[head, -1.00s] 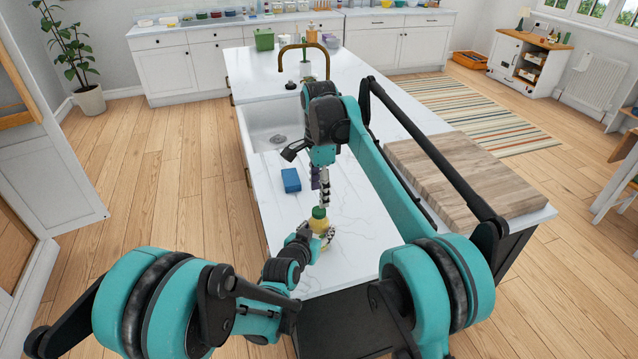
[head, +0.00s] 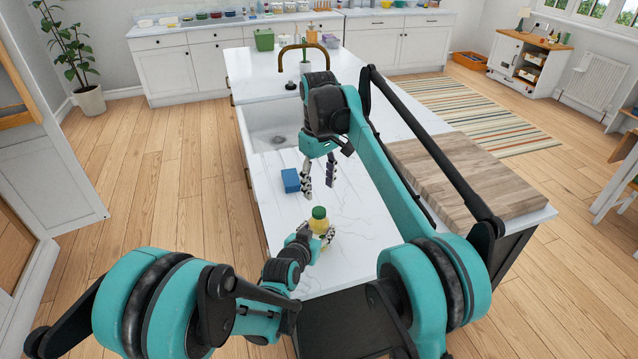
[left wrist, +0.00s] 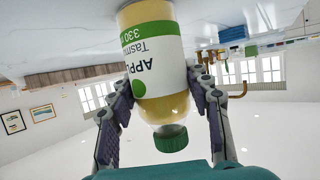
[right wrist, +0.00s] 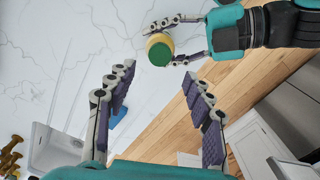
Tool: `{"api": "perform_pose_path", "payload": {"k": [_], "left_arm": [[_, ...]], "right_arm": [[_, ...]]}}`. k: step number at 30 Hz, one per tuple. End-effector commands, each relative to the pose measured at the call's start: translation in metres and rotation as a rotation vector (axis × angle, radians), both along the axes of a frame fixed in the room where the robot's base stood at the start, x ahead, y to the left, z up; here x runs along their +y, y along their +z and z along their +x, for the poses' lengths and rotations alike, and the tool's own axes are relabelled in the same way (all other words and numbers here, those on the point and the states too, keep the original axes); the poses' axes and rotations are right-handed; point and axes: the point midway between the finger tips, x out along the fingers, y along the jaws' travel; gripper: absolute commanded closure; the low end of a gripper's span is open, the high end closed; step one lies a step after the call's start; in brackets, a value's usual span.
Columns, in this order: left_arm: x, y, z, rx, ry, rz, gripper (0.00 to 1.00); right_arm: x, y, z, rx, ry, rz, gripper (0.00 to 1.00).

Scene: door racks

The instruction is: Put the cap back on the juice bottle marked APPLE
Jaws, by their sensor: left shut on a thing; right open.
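The juice bottle marked APPLE (head: 318,226) stands on the white island top, with yellow juice and a white and green label that shows in the left wrist view (left wrist: 155,50). The green cap (head: 319,212) sits on the bottle's top; it also shows in the left wrist view (left wrist: 171,138) and the right wrist view (right wrist: 160,54). My left gripper (head: 318,238) is shut on the bottle's side, one finger on each side. My right gripper (head: 320,184) is open and empty, above the counter and behind the bottle, apart from the cap.
A blue block (head: 290,180) lies on the counter left of my right gripper. The sink (head: 272,125) with a brass tap (head: 304,50) is farther back. A wooden board (head: 460,180) covers the right side. The counter around the bottle is mostly clear.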

Motion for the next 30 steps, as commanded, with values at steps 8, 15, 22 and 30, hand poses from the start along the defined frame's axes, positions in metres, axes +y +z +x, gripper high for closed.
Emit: {"api": "perform_pose_path", "payload": {"k": [8,15,22,30], "left_arm": [[0.000,0.000,0.000,0.001,0.000,0.000,1.00],[0.000,0.000,0.000,0.001,0.000,0.000,1.00],[0.000,0.000,0.000,0.001,0.000,0.000,1.00],[0.000,0.000,0.000,0.001,0.000,0.000,1.00]], "right_arm": [[0.000,0.000,0.000,0.000,0.009,0.000,0.48],[0.000,-0.014,0.000,0.000,0.008,0.000,0.48],[0.000,-0.050,0.000,0.000,0.007,0.000,0.48],[0.000,-0.077,0.000,0.000,0.007,0.000,0.48]]}}
